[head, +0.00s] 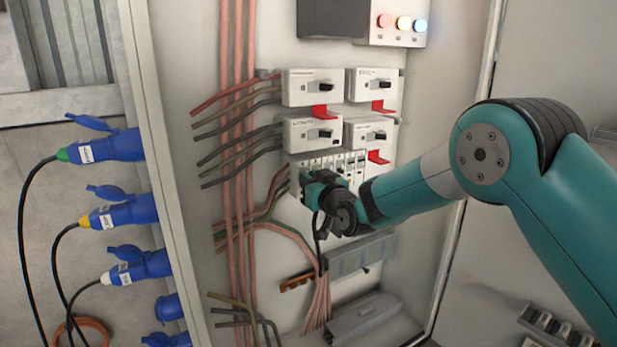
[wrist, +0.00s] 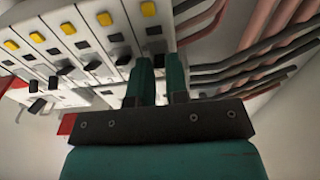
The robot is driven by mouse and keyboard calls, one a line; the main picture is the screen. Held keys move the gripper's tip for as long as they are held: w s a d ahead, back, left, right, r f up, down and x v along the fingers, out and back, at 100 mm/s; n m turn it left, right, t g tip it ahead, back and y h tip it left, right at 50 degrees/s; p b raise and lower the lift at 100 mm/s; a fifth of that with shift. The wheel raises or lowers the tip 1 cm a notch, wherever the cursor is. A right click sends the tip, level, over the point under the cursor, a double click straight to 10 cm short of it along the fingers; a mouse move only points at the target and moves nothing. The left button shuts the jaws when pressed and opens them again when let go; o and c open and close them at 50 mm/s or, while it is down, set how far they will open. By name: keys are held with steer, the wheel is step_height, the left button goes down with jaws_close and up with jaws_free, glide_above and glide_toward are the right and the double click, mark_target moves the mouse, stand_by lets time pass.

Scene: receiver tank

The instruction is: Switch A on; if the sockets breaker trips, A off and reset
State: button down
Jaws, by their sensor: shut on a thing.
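In the head view my gripper (head: 312,190) is at the left end of a row of small breakers (head: 340,163), partly hiding it. In the wrist view its two fingers (wrist: 159,78) close around a black toggle (wrist: 157,60) on the end breaker, beside the cables. The breakers in this row carry yellow buttons (wrist: 104,19) and black toggles. I cannot read which label is A or which is the sockets breaker.
Red tabs (head: 323,112) stick out below the large switches. Pink and grey cables (head: 238,150) run along the left. Blue plugs (head: 115,148) stand outside the cabinet's left edge. A grey cable duct (head: 362,252) lies below.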

steer(key=shift+r+g+h+p, duration=0.65)
steer(key=shift+g+h+p, duration=0.15)
steer(key=shift+g, duration=0.4)
steer(key=shift+a, duration=0.1)
steer(key=c, duration=1.4)
jaws_free()
steer(key=shift+s, duration=0.1)
steer(key=b+v, duration=0.7)
steer(key=v, duration=1)
steer(key=shift+r, duration=0.35)
steer(key=shift+s, duration=0.1)
